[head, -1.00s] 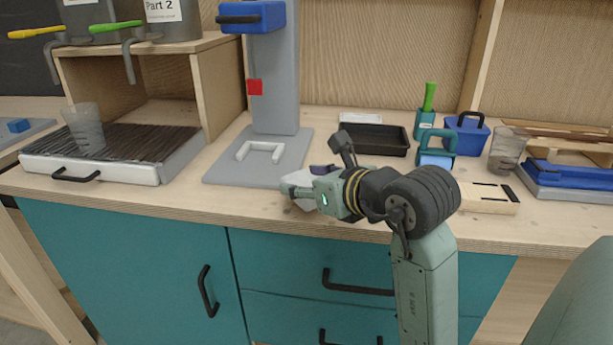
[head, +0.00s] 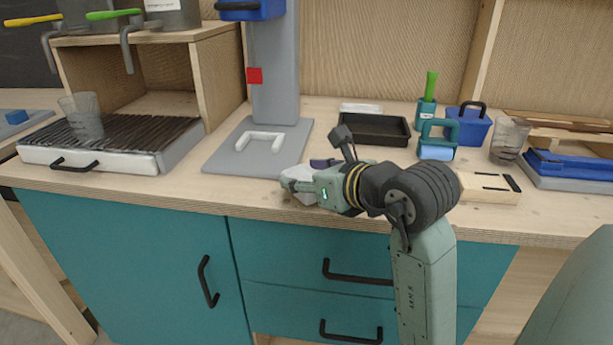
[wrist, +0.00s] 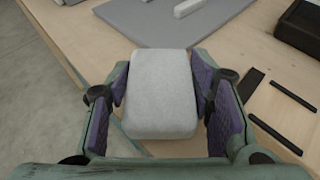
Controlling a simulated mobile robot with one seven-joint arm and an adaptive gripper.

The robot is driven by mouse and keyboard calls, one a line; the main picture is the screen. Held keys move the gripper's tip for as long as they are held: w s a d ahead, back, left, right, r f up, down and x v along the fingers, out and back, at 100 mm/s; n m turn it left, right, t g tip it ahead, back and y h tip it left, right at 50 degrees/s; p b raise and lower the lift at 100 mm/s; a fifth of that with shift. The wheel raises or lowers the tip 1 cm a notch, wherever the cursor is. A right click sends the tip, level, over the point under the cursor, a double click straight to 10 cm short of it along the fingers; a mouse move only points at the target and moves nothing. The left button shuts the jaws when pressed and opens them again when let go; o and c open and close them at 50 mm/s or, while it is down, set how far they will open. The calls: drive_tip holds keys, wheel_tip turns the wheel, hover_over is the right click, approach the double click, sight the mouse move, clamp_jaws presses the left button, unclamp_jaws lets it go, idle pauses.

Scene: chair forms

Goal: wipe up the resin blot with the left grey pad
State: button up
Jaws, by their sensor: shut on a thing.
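My gripper (wrist: 160,82) is shut on a light grey pad (wrist: 160,112). Its purple-lined fingers press on the left and right sides of the pad in the wrist view. In the head view my gripper (head: 305,184) is low over the front of the worktop, with the pad (head: 293,174) partly hidden by the fingers. I cannot tell whether the pad touches the wood. I cannot make out a resin blot in either view; the pad and my arm hide part of the worktop. No second grey pad is clear.
A grey stand with a flat base (head: 225,164) is behind and left of my gripper. A black tray (head: 375,141) is behind it. A teal-handled tool (head: 437,153), blue caddy (head: 470,131), clear cup (head: 507,141) and slotted pale block (head: 483,190) stand right. The worktop's front edge is close.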

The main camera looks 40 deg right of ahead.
drive_tip(key=shift+f+b, duration=0.75)
drive_tip(key=shift+f, duration=0.1)
